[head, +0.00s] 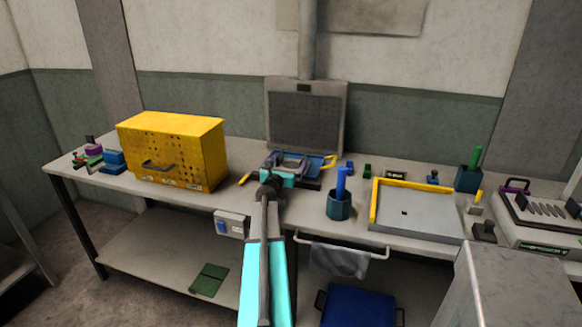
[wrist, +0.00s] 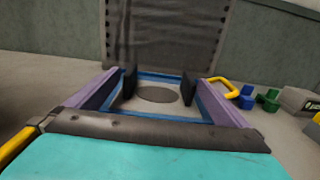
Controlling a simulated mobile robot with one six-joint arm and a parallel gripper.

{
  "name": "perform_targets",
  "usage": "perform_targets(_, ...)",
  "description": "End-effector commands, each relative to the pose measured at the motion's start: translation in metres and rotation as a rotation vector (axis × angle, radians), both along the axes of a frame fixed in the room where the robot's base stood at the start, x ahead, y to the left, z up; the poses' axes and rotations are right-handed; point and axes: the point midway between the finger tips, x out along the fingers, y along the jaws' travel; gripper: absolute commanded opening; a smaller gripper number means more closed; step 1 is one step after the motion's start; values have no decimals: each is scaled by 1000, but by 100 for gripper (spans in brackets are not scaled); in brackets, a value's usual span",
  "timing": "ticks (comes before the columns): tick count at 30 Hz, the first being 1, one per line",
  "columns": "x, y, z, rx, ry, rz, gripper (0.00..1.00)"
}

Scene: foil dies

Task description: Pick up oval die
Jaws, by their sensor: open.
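My gripper (head: 290,161) is open, with its two dark finger pads apart and nothing between them in the wrist view (wrist: 159,88). It is over a blue-edged tray-like thing (head: 317,161) with a yellow handle, which also shows in the wrist view (wrist: 225,87). A dark round or oval patch (wrist: 157,95) shows on its grey surface between the pads. A small blue piece (head: 350,167) and a small green piece (head: 367,170) stand to the right, apart from my gripper. I cannot tell which thing is the oval die.
A yellow perforated box (head: 172,150) stands on the bench at left. A dark mesh panel (head: 306,117) stands behind the gripper. At right are a teal cup (head: 339,206), a grey tray with yellow edges (head: 418,212) and another small blue piece (head: 432,177).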

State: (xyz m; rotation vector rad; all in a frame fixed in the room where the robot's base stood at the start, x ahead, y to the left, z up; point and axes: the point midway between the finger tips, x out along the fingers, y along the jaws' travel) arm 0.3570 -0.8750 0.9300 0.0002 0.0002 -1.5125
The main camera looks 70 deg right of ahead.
Motion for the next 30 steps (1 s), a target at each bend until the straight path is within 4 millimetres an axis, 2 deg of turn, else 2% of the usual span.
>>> perform_targets(8, 0, -8, 2, 0, 1, -1, 100)
perform_targets(24, 0, -50, 4, 0, -1, -2, 100)
perform_targets(30, 0, -53, 3, 0, -1, -2, 100)
